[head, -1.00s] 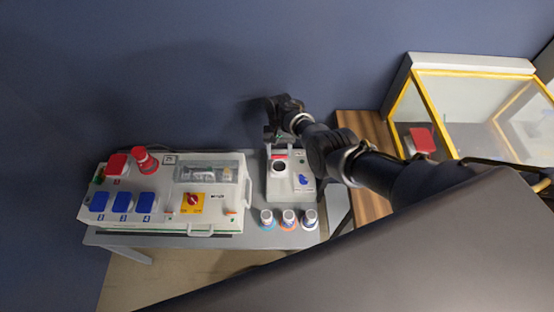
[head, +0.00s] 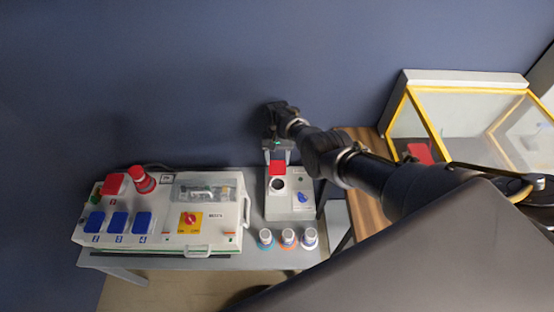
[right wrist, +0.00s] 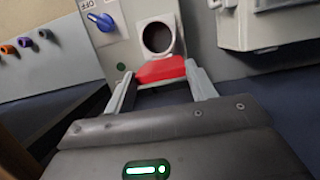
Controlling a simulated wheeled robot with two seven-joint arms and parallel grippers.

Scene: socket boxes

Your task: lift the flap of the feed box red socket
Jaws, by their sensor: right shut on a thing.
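The feed box (head: 302,209) is the small grey-white box with a blue knob, on the right part of the table. Its round socket opening (head: 277,184) is uncovered and dark inside; it also shows in the right wrist view (right wrist: 157,37). The red flap (head: 277,168) stands raised at the wall side of the opening. My right gripper (head: 277,156) is above the flap in the head view. In the right wrist view, its fingers (right wrist: 160,74) are on either side of the flap (right wrist: 160,69), shut on it. My left gripper is not in view.
A larger box (head: 160,228) with blue flaps, red parts and a handle stands left of the feed box. Several small coloured plugs (head: 288,238) stand at the table's front edge. A yellow-framed case (head: 440,95) is at the right, by a wooden surface (head: 365,195).

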